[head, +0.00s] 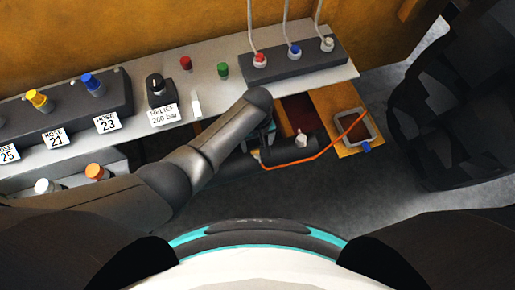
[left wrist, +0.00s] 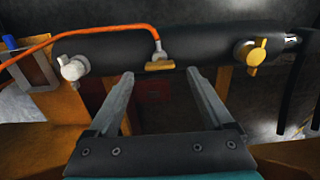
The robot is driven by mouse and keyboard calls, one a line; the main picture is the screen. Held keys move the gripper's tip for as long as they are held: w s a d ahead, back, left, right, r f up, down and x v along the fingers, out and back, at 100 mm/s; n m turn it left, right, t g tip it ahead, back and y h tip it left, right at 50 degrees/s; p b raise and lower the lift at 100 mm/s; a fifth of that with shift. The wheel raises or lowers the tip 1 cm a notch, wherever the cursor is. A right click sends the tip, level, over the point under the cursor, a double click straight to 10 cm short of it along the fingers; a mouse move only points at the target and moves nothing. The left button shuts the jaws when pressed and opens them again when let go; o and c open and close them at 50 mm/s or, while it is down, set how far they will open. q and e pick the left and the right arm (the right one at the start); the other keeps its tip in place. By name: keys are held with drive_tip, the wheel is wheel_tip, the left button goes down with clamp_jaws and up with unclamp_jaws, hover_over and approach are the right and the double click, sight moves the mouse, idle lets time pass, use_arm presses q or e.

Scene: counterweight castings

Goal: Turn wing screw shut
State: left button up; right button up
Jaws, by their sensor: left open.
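A black cylinder (left wrist: 200,48) lies across the left wrist view, and part of it shows in the head view (head: 285,152). A brass winged piece (left wrist: 160,66) sits at its middle, under the end of an orange hose (left wrist: 105,34). A yellow winged knob (left wrist: 252,55) is on its right part and a pale knob (left wrist: 74,68) on its left part. I cannot tell which is the wing screw. My left gripper (left wrist: 160,74) is open, its fingertips on either side of the brass piece, with nothing held between them. In the head view my arm mostly hides this gripper (head: 261,140). My right gripper is out of view.
A grey shelf (head: 225,97) carries hose ports, labels, red and green buttons and a black dial (head: 158,88). The orange hose runs to a grey framed box (head: 355,130) on a wooden board.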

sight(258, 149)
use_arm(q)
drive_tip(key=shift+f+b, duration=0.65)
drive_tip(key=shift+f, duration=1.1)
drive_tip(key=shift+c, duration=0.2)
clamp_jaws()
